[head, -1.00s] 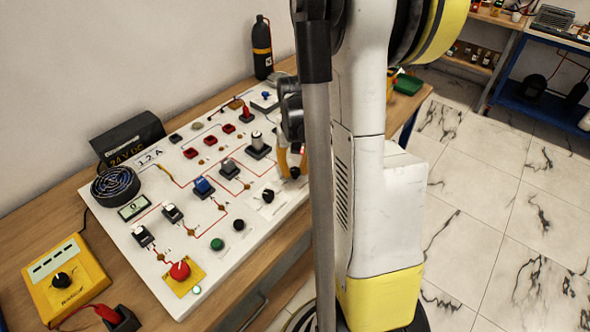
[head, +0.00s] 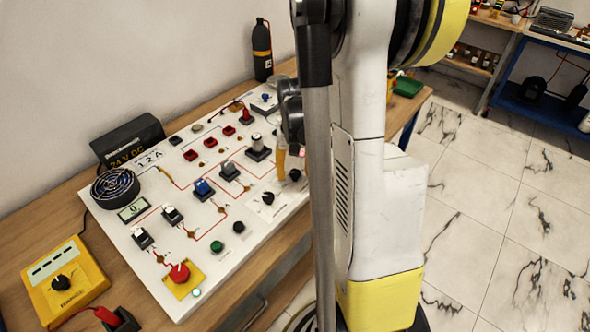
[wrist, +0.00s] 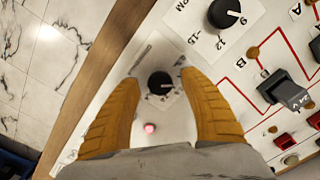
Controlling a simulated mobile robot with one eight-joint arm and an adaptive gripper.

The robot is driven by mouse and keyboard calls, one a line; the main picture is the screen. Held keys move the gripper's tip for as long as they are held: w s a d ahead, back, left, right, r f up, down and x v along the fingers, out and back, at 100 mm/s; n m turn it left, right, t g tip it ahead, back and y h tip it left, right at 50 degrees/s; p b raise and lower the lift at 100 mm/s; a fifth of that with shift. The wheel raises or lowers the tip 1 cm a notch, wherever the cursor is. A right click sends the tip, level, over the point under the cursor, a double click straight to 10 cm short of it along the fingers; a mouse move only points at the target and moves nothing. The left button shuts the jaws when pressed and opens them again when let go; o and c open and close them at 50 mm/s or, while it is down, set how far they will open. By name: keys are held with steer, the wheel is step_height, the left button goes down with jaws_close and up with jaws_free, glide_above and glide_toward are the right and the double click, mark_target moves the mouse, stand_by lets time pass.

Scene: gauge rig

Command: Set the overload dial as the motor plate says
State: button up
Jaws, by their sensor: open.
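The motor plate (head: 148,157) is a white label reading 1.2 A, next to the fan on the white panel. A black round knob, seemingly the overload dial (wrist: 160,83), lies on a pale scale plate in the wrist view. Its white mark points right in that view; the scale figures are too small to read. In the head view the dial (head: 295,174) is at the panel's front right edge. My gripper (wrist: 157,92) is open, its two orange fingers on either side of the dial, with gaps visible. In the head view one finger (head: 281,165) shows; my arm hides the rest.
Another black knob (wrist: 223,13) with figures 9, 12 and 15 is close by. A pink lamp (wrist: 150,128) is beside the dial. The panel (head: 225,262) also bears switches, sockets and a red stop button (head: 179,273). A yellow meter (head: 65,283) stands left.

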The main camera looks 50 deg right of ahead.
mark_target(295, 172)
step_height(295, 172, up, 12)
stand_by(0.4)
stand_by(0.4)
steer(key=s+a+r+n+t, duration=0.2)
steer(key=a+n+t, duration=0.1)
steer(key=a, duration=0.9)
steer(key=s+a+r+n+t, duration=0.2)
steer(key=s+a+n+t, duration=0.1)
steer(key=a, duration=1)
steer(key=shift+s+a+n+t, duration=0.3)
steer(key=shift+n+t, duration=0.3)
steer(key=shift+d, duration=0.15)
